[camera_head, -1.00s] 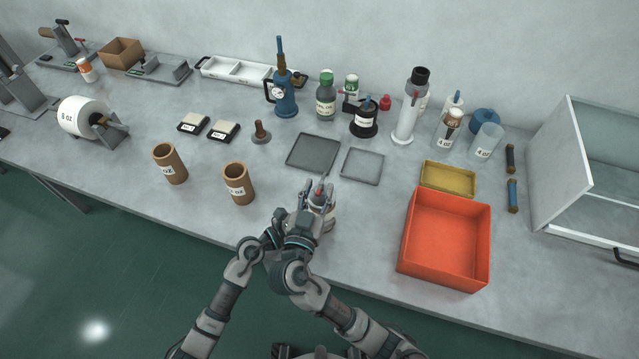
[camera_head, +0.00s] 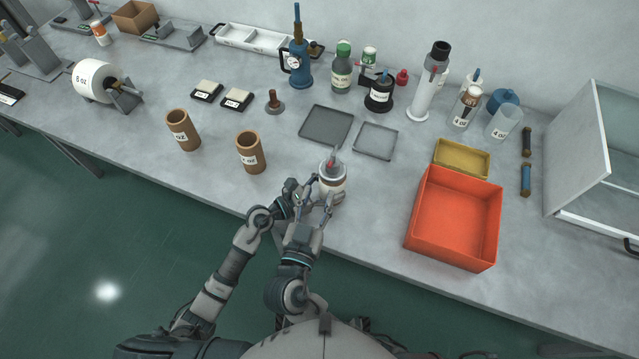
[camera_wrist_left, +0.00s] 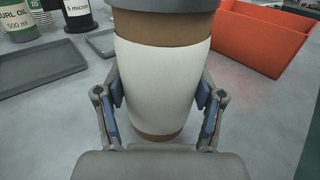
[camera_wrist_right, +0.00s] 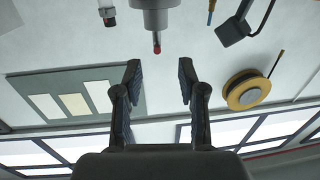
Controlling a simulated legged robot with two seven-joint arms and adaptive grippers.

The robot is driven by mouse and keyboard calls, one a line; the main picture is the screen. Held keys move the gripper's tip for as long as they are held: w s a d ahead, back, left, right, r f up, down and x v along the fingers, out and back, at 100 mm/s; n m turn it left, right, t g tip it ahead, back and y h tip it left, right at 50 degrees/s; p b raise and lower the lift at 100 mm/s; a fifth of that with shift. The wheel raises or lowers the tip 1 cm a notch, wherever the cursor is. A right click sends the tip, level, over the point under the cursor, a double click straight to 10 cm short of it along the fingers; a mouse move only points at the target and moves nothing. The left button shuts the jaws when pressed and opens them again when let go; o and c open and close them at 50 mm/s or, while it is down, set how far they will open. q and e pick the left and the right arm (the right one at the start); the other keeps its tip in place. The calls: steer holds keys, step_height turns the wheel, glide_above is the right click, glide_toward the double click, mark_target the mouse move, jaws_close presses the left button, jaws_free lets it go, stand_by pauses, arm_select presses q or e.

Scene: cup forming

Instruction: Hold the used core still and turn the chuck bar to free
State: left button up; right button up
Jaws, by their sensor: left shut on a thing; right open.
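The used core (camera_head: 331,187) stands upright near the table's front edge, brown with a white label. It fills the middle of the left wrist view (camera_wrist_left: 160,75). My left gripper (camera_wrist_left: 160,92) is shut on it, one finger on each side. The grey chuck (camera_head: 332,170) sits on its top, and the chuck bar (camera_head: 334,157) with a red tip rises from it. My right gripper (camera_head: 314,202) is open and empty, on the near side of the core and apart from the bar. In the upside-down right wrist view the bar's red tip (camera_wrist_right: 156,46) shows beyond the open fingers.
A red-orange box (camera_head: 455,220) stands to the right of the core, with a yellow tray (camera_head: 461,158) behind it. Two flat grey trays (camera_head: 326,125) lie behind the core. Two brown cores (camera_head: 251,153) stand to the left. Bottles and a blue pump (camera_head: 300,66) line the back.

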mark_target(333, 161)
steer(key=w+d+y, duration=0.1)
steer(key=w, duration=0.3)
steer(key=w+d+n+y, duration=0.1)
steer(key=w, duration=0.2)
steer(key=w+d+y, duration=0.1)
steer(key=w, duration=0.3)
steer(key=shift+w+n+t, duration=0.3)
steer(key=shift+n, duration=0.1)
